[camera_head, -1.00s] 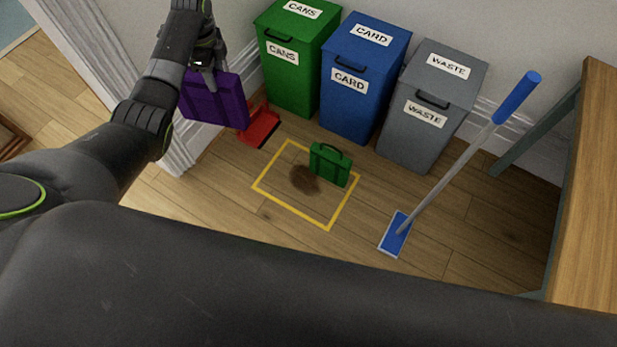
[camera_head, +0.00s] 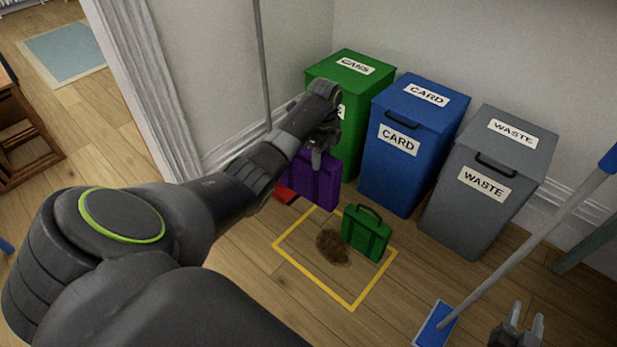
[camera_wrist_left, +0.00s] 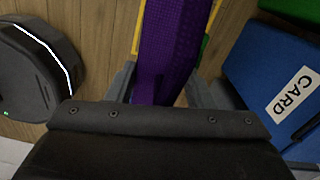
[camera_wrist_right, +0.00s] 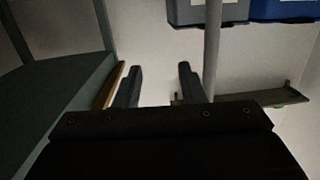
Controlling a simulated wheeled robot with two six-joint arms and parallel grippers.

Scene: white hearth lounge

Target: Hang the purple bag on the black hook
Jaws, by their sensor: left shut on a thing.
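The purple bag (camera_head: 314,183) hangs from my left gripper (camera_head: 318,155) in the head view, in front of the green bin and above the floor. In the left wrist view the bag (camera_wrist_left: 165,60) lies between the two fingers of my left gripper (camera_wrist_left: 158,85), which is shut on it. My right gripper (camera_head: 522,325) is at the bottom right of the head view. The right wrist view shows its fingers (camera_wrist_right: 160,85) apart with nothing between them. I cannot make out a black hook in any view.
A green bag (camera_head: 366,233) and a brown stain (camera_head: 332,247) lie inside a yellow floor square (camera_head: 352,303). Green (camera_head: 352,70), blue (camera_head: 420,95) and grey (camera_head: 510,135) bins line the wall. A blue mop (camera_head: 435,325) stands right; a red dustpan (camera_head: 285,192) is partly hidden. A round black robot vacuum (camera_wrist_left: 35,75) sits left.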

